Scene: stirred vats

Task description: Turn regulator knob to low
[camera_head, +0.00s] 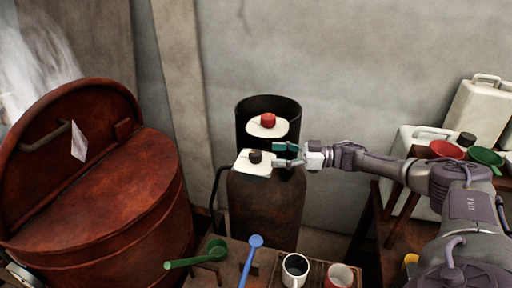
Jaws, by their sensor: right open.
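A dark knob (255,156) sits on a white plate (251,169) at the top front of a brown tank (266,208). A red knob (268,119) sits on a white disc (258,130) just behind it, inside a dark collar (269,102). I cannot tell which of the two is the regulator knob, nor read any setting marks. My right gripper (281,155) reaches in from the right, open, with its fingertips just right of the dark knob and below the red one. I see nothing between its fingers. My left gripper is out of view.
A large rusty lidded vat (115,195) fills the left.

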